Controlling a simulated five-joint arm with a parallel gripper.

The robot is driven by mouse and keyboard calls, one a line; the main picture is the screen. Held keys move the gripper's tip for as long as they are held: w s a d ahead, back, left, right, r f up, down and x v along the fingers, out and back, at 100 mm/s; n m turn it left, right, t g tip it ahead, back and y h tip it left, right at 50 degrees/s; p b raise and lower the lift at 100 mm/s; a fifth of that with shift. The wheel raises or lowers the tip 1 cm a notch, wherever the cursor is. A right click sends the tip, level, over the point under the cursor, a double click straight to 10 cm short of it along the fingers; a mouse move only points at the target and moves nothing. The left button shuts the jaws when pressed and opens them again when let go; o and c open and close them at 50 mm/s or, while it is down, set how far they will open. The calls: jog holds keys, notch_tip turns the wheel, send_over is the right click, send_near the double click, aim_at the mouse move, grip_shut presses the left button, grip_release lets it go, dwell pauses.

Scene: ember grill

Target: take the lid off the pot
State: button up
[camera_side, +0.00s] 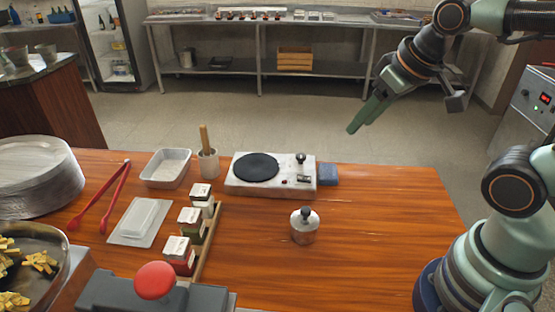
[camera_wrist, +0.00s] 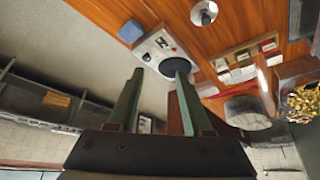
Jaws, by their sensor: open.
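A small silver pot (camera_side: 305,236) stands upright on the wooden table, right of the middle. In the wrist view the pot's lid (camera_wrist: 197,17) shows from above near the top edge. My gripper (camera_side: 402,116) is open and empty, high above the table's far side, behind and to the right of the pot and well apart from it. In the wrist view my gripper's (camera_wrist: 159,78) two green fingers stand apart with nothing between them.
A hot plate (camera_side: 232,181) with a blue block (camera_side: 328,174) beside it stands behind the pot. Spice boxes in a rack (camera_side: 213,232), red tongs (camera_side: 98,196), a white tray (camera_side: 166,168) and a pan (camera_side: 62,240) are left. The table (camera_side: 390,220) right of the pot is clear.

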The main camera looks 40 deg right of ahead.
jog(key=o, duration=0.7)
jog(key=shift+o, duration=0.2)
jog(key=m+g, duration=0.6)
jog(key=m, duration=1.2)
send_over(306, 209)
jog(key=f, duration=1.4)
jog(key=shift+w+a+f, duration=0.1)
jog(key=shift+w+f, duration=0.1)
jog(key=shift+f, duration=0.05)
jog(key=shift+s+f, duration=0.2)
jog(key=shift+f, duration=2.45)
